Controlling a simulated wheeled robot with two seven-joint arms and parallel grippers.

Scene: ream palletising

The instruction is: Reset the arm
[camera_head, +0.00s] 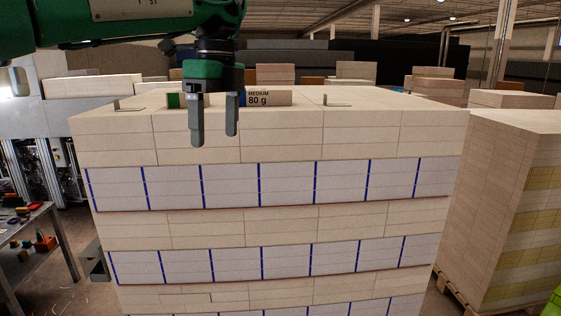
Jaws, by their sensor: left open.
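My left arm (130,22) is green and comes in from the upper left. Its dark grey gripper (214,133) points down with two fingers apart and nothing visible between them. It hangs in front of the upper front edge of a tall stack of reams (280,235), which has beige layers and white layers with blue stripes. A labelled ream (269,97) marked "MEDIUM 80 g" lies on top of the stack, partly behind the fingers. My right gripper is not in view.
A second stack (520,190) stands on a wooden pallet (460,300) at the right. A metal table (35,245) with small coloured items is at the lower left. Small metal brackets (128,106) sit on the stack's top. More stacks (440,86) stand behind.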

